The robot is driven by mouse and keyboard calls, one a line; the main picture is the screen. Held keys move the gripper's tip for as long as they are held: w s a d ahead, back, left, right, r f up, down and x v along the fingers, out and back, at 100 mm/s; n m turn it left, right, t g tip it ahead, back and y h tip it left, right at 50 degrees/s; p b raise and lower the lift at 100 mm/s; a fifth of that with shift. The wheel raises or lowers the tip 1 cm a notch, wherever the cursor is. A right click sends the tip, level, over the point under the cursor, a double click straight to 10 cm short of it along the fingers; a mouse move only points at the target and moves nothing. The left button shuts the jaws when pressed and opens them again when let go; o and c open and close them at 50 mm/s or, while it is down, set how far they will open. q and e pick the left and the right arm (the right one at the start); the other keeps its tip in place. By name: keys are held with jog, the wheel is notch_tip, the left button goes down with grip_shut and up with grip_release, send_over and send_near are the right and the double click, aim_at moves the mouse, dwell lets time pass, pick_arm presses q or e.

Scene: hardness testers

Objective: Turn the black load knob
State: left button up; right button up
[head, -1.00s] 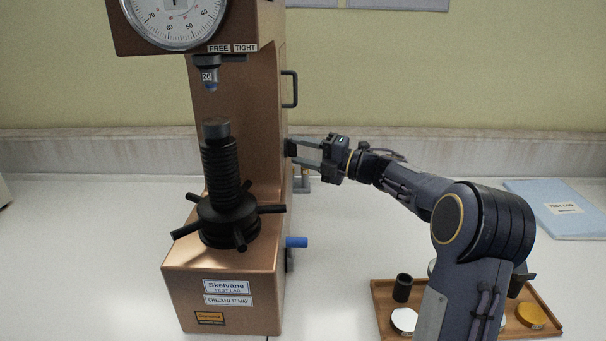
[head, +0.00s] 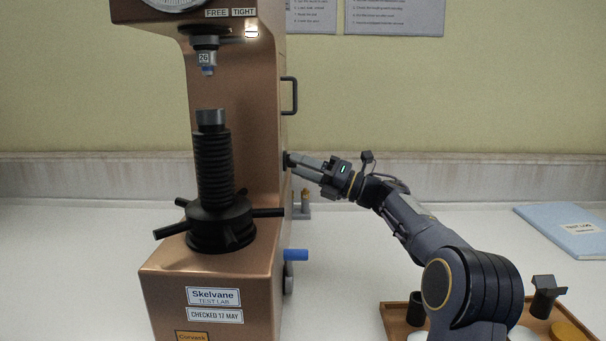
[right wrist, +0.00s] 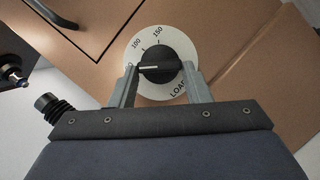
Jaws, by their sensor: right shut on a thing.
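The black load knob (right wrist: 158,62) sits on a white dial plate (right wrist: 140,86) marked 100, 150 and LOAD, on the side of the copper-coloured hardness tester (head: 262,130). Its white pointer line lies nearly level in the right wrist view, pointing left. My right gripper (right wrist: 160,75) is shut on the knob, with one finger on each side of it. In the head view my right gripper (head: 289,160) reaches the tester's right side, and the knob there is mostly hidden by the fingers. My left gripper is not in view.
A black handle (head: 290,95) stands out from the tester's side above my gripper, and a blue-tipped lever (head: 296,255) below it. A wooden tray (head: 394,318) with small items stands at the lower right. A blue folder (head: 570,228) lies at the far right.

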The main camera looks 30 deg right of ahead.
dwell(0.4)
jog(key=o, duration=1)
jog(key=v, duration=0.8)
